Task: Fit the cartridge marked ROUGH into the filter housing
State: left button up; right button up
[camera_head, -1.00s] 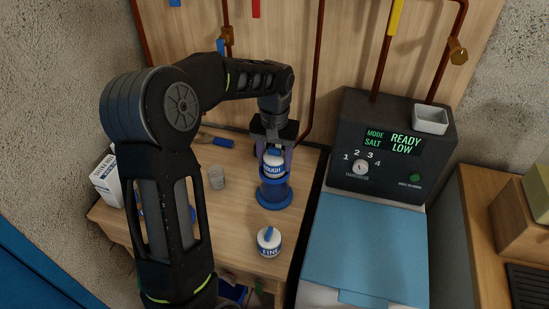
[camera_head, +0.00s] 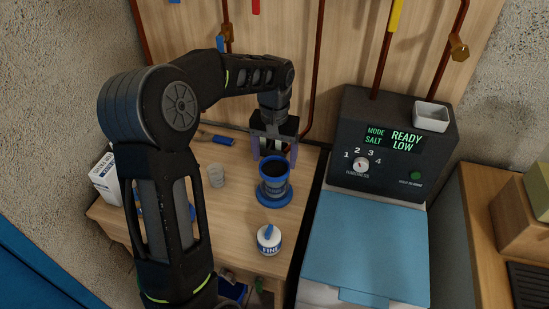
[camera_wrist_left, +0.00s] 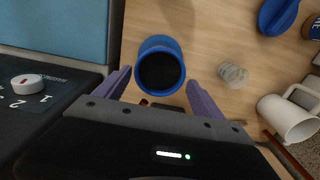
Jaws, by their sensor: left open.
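The filter housing (camera_head: 273,193) stands on the wooden bench, with blue rings at top and base and a dark opening. In the left wrist view the blue rim of the housing (camera_wrist_left: 161,42) surrounds a dark interior. My left gripper (camera_head: 274,160) is open just above and behind the housing mouth; in the wrist view its purple fingers (camera_wrist_left: 159,77) are apart with nothing held. The ROUGH cartridge is not visible; I cannot tell whether it is inside the dark housing. The FINE cartridge (camera_head: 269,240) stands upright in front of the housing. My right gripper is not in view.
A clear glass (camera_head: 216,176) stands left of the housing. A blue-handled tool (camera_head: 217,139) lies behind it, and a white box (camera_head: 106,180) is at the left edge. A white mug (camera_wrist_left: 286,119) shows in the wrist view. The dark control unit (camera_head: 390,150) borders the right side.

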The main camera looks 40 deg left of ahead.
pick_arm(q)
notch_tip(320, 180, up, 7)
jog(key=shift+b, duration=0.3)
jog(key=shift+f, duration=0.15)
dwell(0.7)
